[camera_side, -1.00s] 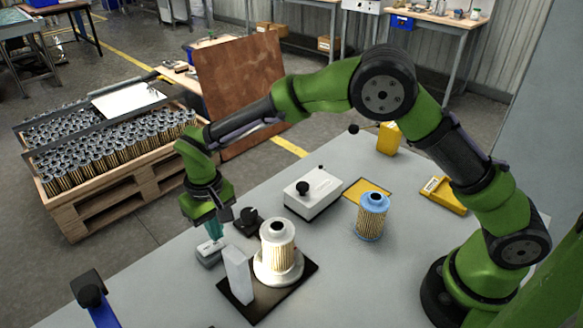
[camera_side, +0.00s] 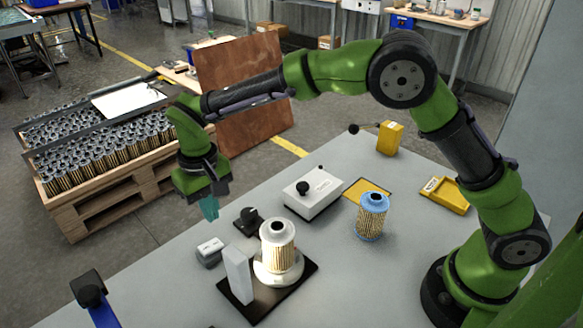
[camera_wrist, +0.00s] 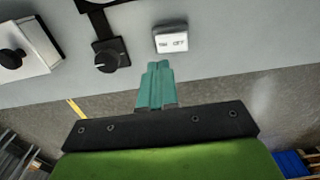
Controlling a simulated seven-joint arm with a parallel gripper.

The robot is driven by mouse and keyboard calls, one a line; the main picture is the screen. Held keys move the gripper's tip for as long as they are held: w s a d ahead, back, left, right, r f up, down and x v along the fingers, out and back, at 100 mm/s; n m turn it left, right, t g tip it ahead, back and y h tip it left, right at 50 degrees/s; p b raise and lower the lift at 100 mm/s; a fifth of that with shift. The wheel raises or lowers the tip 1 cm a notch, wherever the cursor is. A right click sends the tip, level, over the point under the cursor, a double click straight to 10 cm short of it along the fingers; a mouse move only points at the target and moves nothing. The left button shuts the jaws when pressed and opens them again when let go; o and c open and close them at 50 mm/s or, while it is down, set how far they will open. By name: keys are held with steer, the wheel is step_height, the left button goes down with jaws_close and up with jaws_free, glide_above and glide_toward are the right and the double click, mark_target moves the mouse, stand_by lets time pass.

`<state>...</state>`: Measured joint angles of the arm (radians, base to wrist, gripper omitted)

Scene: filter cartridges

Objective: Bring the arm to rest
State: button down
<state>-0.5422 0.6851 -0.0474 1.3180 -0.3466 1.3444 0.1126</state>
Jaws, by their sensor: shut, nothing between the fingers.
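My gripper (camera_side: 209,208) hangs above the far left edge of the grey table, with its teal fingers pointing down. In the wrist view my gripper (camera_wrist: 157,68) has its two fingers side by side, shut and empty. Below and beyond the fingertips lies a small grey box with a white top (camera_side: 209,251), which also shows in the wrist view (camera_wrist: 171,38). The fingers are clear of it.
A filter cartridge (camera_side: 278,247) stands on a white round base on a black plate, beside a pale upright block (camera_side: 238,273). A blue-capped cartridge (camera_side: 372,216), a white box with a black knob (camera_side: 312,193) and a black knob unit (camera_side: 249,221) stand nearby. A crate of cartridges (camera_side: 115,190) is left.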

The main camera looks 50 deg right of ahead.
steer(key=shift+f, duration=0.35)
steer(key=s+d+r+m+t+y, duration=0.1)
steer(key=s+d+r+m+t, duration=0.1)
steer(key=s+d+r, duration=0.5)
steer(key=s+d+r+m+t+y, duration=0.1)
steer(key=s+d+r+t, duration=0.4)
steer(key=s+d, duration=0.9)
step_height(320, 180, up, 3)
steer(key=shift+d+f+m, duration=0.1)
steer(key=shift+d+m, duration=0.3)
steer(key=shift+m, duration=0.1)
